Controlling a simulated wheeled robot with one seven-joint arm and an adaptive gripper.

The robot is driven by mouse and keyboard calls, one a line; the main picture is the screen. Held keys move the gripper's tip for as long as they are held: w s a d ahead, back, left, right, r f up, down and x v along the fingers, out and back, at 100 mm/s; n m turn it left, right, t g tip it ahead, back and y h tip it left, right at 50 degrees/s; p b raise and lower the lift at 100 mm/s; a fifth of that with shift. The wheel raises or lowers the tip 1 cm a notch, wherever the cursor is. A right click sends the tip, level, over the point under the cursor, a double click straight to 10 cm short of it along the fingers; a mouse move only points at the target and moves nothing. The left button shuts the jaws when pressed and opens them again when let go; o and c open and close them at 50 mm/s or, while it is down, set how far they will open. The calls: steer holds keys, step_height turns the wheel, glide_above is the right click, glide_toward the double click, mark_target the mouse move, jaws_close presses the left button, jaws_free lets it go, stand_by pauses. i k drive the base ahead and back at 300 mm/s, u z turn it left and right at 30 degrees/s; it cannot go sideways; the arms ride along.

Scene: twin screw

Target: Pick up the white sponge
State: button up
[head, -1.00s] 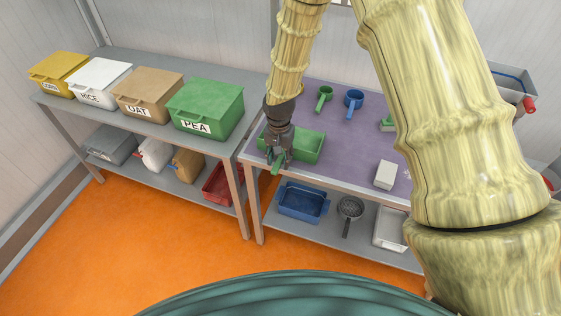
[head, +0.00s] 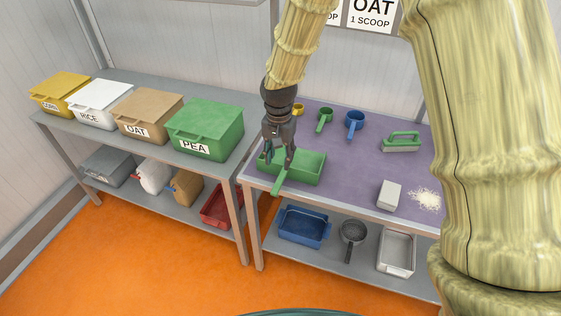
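The white sponge (head: 389,195) looks like a small white block. It lies on the purple table top (head: 345,170) near the front edge, left of a pile of pale grains (head: 425,200). My gripper (head: 279,164) is well to the left of it, pointing down just above the handle of a green dustpan-like tray (head: 308,168). Its fingers appear apart, with nothing seen held between them. Whether a fingertip still touches the green handle is hard to tell.
A green brush (head: 401,142), a blue scoop (head: 354,122), a green scoop (head: 324,119) and a yellow scoop (head: 298,109) are farther back. Labelled bins, such as the green PEA bin (head: 205,128), fill the left table. The table between tray and sponge is clear.

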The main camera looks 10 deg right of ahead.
mark_target(389, 194)
steer(key=z, duration=1.35)
